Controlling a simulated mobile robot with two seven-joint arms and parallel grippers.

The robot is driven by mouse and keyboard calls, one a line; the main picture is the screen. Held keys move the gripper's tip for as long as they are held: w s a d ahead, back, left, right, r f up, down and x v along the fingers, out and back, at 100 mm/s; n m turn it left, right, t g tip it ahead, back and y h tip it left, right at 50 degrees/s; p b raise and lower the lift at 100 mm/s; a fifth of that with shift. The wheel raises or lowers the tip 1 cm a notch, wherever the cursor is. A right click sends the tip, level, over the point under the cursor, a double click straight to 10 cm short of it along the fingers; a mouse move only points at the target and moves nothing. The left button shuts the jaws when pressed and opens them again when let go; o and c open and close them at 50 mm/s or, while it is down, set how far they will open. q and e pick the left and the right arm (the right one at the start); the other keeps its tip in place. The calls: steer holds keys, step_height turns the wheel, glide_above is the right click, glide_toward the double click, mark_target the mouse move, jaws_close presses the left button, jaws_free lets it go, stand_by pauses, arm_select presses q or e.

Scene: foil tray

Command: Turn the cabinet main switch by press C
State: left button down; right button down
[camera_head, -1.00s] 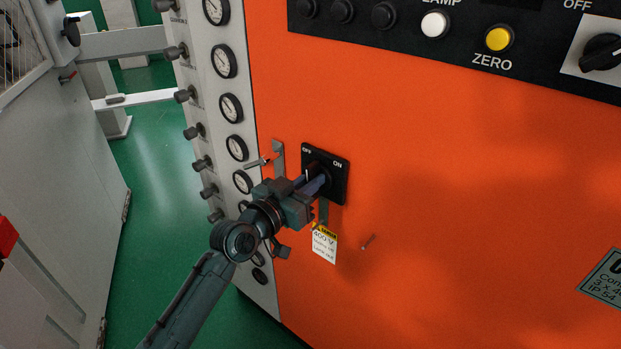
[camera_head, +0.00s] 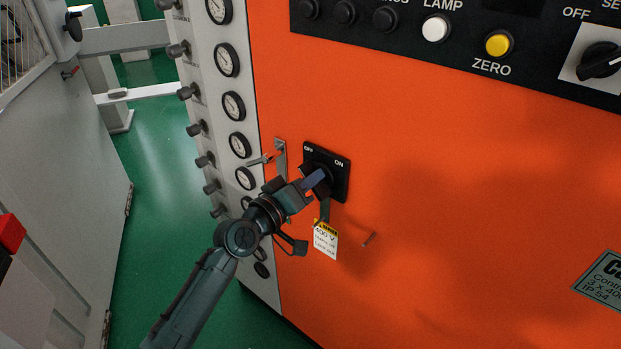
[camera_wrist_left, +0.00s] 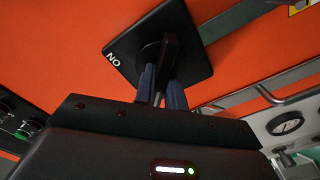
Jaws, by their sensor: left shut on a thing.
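The main switch has a black square plate (camera_head: 340,180) marked OFF at upper left and ON at upper right, on the orange cabinet front (camera_head: 440,220). My left gripper (camera_head: 318,181) is at the switch, its bluish fingers shut on the black switch knob. In the left wrist view, the fingers (camera_wrist_left: 161,92) close around the lower part of the dark knob (camera_wrist_left: 170,50), and the plate (camera_wrist_left: 190,60) shows behind it with its ON mark. The gripper hides much of the knob in the head view, so its exact angle is hard to read. My right gripper is out of view.
A metal hasp (camera_head: 281,158) sits left of the switch, and a warning tag (camera_head: 326,240) hangs below it. A gauge column (camera_head: 233,106) with knobs stands left. A control panel (camera_head: 460,55) runs above.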

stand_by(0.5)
arm_select(q)
steer(key=c, duration=1.5)
jaws_free()
steer(key=shift+o, duration=0.2)
steer(key=shift+a, duration=0.1)
steer(key=b+v, duration=0.1)
steer(key=v, duration=1.2)
steer(key=s+a+f+m+g+y, duration=0.1)
steer(key=s+a+f+m+y, duration=0.1)
steer(key=s+f, duration=0.7)
steer(key=s+a+f+m+g+y+p, duration=0.1)
steer(key=s+a+f+m+g+y, duration=0.1)
steer(key=s+f+y, duration=0.4)
steer(key=s+a+f, duration=0.1)
steer(key=s+f, duration=0.2)
steer(key=f, duration=0.3)
steer(key=shift+a+p, duration=0.3)
steer(key=shift+a, duration=0.1)
